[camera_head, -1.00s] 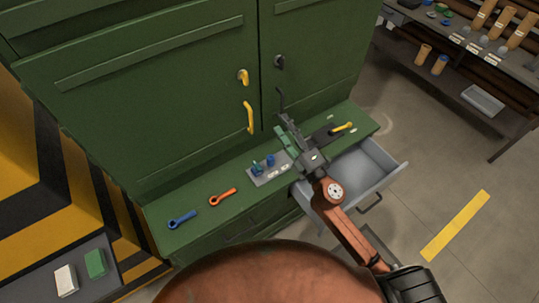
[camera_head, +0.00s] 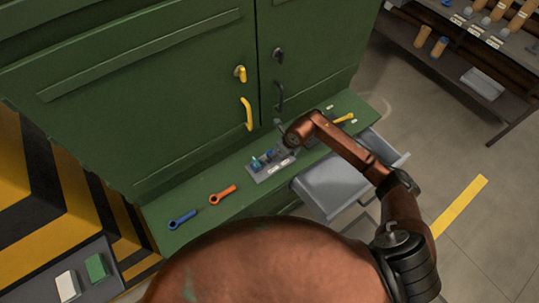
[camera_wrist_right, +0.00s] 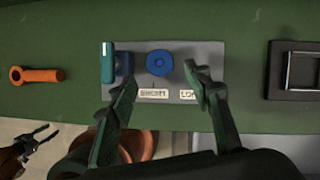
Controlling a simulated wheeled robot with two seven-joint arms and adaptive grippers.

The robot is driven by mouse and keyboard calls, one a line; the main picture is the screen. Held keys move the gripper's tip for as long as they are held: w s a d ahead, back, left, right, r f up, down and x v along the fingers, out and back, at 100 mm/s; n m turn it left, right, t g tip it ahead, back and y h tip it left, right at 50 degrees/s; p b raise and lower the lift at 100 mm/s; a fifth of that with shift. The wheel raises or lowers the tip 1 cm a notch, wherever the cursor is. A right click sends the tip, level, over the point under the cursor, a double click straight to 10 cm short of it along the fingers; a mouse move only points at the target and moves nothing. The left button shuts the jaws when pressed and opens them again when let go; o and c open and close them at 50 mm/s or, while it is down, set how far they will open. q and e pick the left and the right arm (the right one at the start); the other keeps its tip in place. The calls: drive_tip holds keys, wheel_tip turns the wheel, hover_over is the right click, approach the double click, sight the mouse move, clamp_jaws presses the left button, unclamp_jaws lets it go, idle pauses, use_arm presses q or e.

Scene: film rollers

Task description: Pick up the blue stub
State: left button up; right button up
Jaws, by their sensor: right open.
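The blue stub (camera_wrist_right: 160,63), round with a dark centre, stands on a grey plate (camera_wrist_right: 212,52) above a label reading "SHORT". It also shows in the head view (camera_head: 270,154). My right gripper (camera_wrist_right: 159,76) is open and empty; its two dark green fingers are spread, with the stub between and just beyond their tips in the picture. I cannot tell its height above the plate. In the head view my right wrist hides most of this gripper. A dark jawed part, apparently my left gripper (camera_wrist_right: 48,136), shows low at the left of the wrist view.
A teal piece (camera_wrist_right: 107,62) and another blue piece (camera_wrist_right: 124,64) stand close left of the stub. A grey drawer (camera_head: 330,190) stands open below. A black frame (camera_wrist_right: 296,70) lies right.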

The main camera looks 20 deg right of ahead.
drive_tip(key=x, duration=0.3)
drive_tip(key=p+x, duration=0.1)
drive_tip(key=x, duration=0.1)
drive_tip(key=shift+w+a+f, duration=0.1)
drive_tip(key=shift+w+f, duration=0.1)
drive_tip(key=shift+w, duration=0.2)
drive_tip(key=shift+c, duration=0.4)
clamp_jaws()
